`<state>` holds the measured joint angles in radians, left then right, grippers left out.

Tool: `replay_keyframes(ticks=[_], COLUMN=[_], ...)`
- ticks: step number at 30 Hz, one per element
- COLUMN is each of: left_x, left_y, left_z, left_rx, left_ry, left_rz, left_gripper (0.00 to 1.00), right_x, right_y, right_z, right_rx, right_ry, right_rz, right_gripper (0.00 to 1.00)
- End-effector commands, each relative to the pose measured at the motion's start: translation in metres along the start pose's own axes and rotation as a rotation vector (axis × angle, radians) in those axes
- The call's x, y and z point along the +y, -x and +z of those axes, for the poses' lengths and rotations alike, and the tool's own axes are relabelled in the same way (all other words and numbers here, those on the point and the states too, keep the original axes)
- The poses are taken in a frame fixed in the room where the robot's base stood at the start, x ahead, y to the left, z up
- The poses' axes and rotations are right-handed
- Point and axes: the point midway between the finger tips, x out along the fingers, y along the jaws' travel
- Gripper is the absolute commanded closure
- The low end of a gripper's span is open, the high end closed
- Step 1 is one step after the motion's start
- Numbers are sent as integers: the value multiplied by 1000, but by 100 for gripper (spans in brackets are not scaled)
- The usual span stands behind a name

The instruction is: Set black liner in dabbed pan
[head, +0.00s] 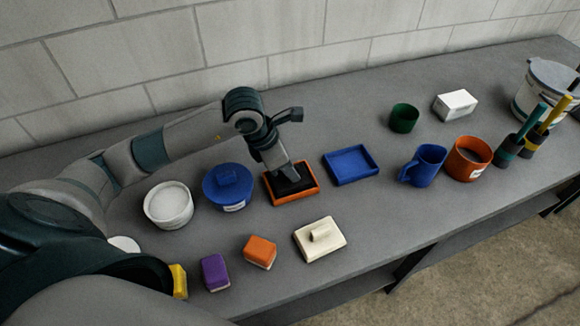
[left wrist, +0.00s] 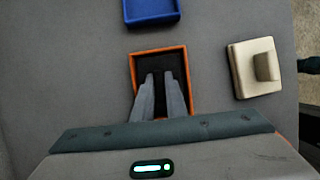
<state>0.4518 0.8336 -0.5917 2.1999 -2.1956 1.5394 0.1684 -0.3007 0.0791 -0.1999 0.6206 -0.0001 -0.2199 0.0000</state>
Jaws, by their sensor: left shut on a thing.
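An orange rectangular pan (head: 294,198) stands on the grey bench near the middle of the head view; its rim (left wrist: 158,51) also shows in the left wrist view. The flat black liner (head: 304,184) lies within the pan's rim and looks roughly level; it also shows in the left wrist view (left wrist: 160,62). My left gripper (head: 289,179) points down into the pan, its fingertips (left wrist: 161,76) shut on the liner. Whether the liner touches the pan floor cannot be told. The liner hides any dabs beneath it. My right gripper is not in view.
A blue tray (head: 351,165) is close right of the pan, and a blue lidded pot (head: 228,188) close left. A cream lidded block (head: 320,238), an orange block (head: 260,252) and a purple block (head: 215,272) lie in front. A blue mug (head: 425,165) stands farther right.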

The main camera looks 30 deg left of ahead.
Motion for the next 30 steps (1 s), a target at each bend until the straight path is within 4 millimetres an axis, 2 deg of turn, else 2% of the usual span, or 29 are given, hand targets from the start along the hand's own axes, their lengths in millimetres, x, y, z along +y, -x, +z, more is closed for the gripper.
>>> replay_keyframes(ticks=[10,11,13,23,27,30], left_x=[0,0,0,0,0,1], left_y=[-4,-3,-2,-2,2,7], left_z=[-2,-2,-1,-1,0,0], left_rx=[0,1,1,1,1,0], left_ry=[0,0,0,0,0,-1], left_rz=[0,0,0,0,0,1], left_gripper=[100,86,69,69,69,69], right_x=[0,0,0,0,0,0], right_y=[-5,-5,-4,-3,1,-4], right_z=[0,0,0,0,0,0], right_rx=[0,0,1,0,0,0], right_ry=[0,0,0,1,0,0], right_rz=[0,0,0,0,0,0], right_gripper=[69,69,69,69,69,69])
